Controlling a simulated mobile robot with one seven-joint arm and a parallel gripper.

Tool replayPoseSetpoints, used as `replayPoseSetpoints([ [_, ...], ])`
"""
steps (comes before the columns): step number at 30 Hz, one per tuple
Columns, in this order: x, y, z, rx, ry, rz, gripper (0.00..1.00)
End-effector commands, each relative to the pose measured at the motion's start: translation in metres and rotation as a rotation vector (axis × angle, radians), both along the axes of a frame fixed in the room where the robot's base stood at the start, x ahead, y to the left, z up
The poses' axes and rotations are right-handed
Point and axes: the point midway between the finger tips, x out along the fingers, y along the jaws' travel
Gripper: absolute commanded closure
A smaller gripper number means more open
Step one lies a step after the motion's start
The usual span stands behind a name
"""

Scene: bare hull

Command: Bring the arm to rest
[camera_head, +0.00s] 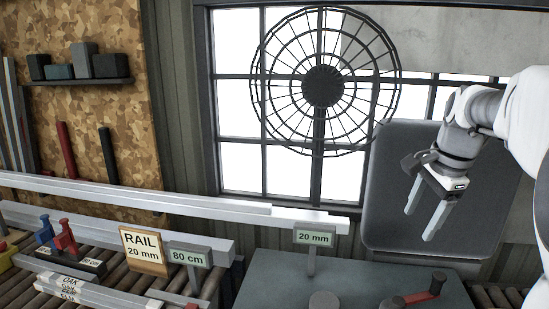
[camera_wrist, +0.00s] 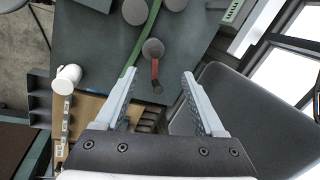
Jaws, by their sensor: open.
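My gripper (camera_head: 427,219) hangs from my white arm at the right of the head view, in front of a dark grey rounded panel. Its two pale fingers point down and are apart. In the wrist view my gripper (camera_wrist: 158,90) also shows open, with nothing between the fingertips. Beyond them lies a grey-green bench top (camera_wrist: 85,50) with a red-handled crank (camera_wrist: 155,72). The crank (camera_head: 425,293) also shows at the lower right of the head view, below and apart from the fingers.
A dark grey panel (camera_head: 385,215) stands behind the gripper. A long pale rail (camera_head: 180,202) crosses the head view, with a 20 mm sign (camera_head: 314,237) in front. Roller conveyors hold signs and clamps at lower left. A white mug (camera_wrist: 66,79) shows in the wrist view.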

Motion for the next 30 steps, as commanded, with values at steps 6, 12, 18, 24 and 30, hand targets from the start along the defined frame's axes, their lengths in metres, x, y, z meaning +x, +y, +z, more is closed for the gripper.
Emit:
replayPoseSetpoints([
  [6, -0.045, 0.047, 0.007, -0.082, -0.068, 0.3, 0.29],
  [12, -0.087, 0.083, 0.002, -0.18, -0.124, 0.576, 0.29],
  [18, -0.131, 0.113, -0.012, -0.299, -0.174, 0.851, 0.29],
  [24, -0.171, 0.135, -0.034, -0.43, -0.211, 1.109, 0.29],
  [30, -0.195, 0.145, -0.051, -0.526, -0.229, 1.274, 0.29],
])
